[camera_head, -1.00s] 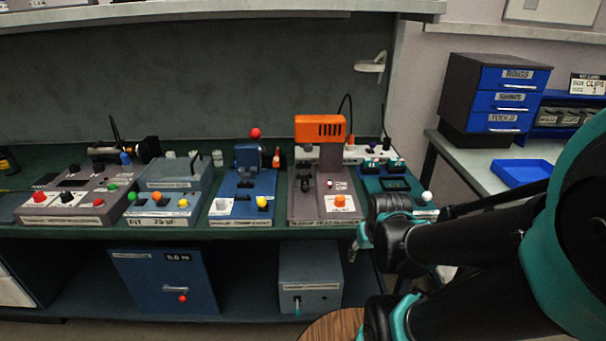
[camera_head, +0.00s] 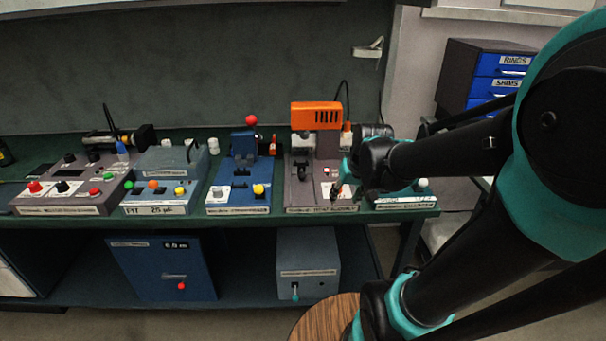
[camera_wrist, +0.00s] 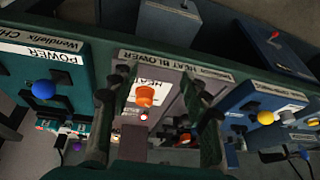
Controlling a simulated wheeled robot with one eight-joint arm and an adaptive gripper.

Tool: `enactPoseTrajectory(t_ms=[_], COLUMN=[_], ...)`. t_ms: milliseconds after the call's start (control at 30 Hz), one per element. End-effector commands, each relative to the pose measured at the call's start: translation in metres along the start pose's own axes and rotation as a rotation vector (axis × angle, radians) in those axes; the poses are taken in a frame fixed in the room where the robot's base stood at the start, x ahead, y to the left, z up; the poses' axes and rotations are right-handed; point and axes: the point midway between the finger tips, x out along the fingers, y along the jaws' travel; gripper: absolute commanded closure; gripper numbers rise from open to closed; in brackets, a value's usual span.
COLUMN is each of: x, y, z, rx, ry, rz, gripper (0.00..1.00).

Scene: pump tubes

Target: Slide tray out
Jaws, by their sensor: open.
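The heat blower machine (camera_head: 300,197), grey-mauve with an orange blower head (camera_head: 316,115), stands on the bench. In the wrist view its front (camera_wrist: 172,76) carries an orange knob (camera_wrist: 145,96) and a lit red lamp (camera_wrist: 143,117). My gripper (camera_head: 340,188) is at the right front of this machine. In the wrist view my gripper (camera_wrist: 156,82) is open, its fingers either side of the orange knob. I cannot tell whether it touches.
A teal power unit (camera_head: 398,200) stands close on the right, with a blue knob (camera_wrist: 43,89). A blue machine (camera_head: 238,190) stands close on the left. A blue cabinet (camera_head: 162,268) and a grey box (camera_head: 308,265) are on the lower shelf.

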Motion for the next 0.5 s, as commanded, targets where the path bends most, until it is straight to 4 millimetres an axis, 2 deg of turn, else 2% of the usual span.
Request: enactPoseTrajectory(t_ms=[33,100,200,333,500], x=[-0.012,-0.027,-0.048,-0.065,-0.064], y=[-0.012,-0.029,-0.049,-0.066,-0.073], z=[-0.034,-0.072,-0.116,-0.148,-0.158], rx=[-0.014,-0.029,-0.049,-0.063,-0.068], ry=[0.0,0.0,0.0,0.0,0.001], rz=[-0.026,-0.062,-0.104,-0.138,-0.15], gripper=[0.53,0.53,0.53,0.53,0.53])
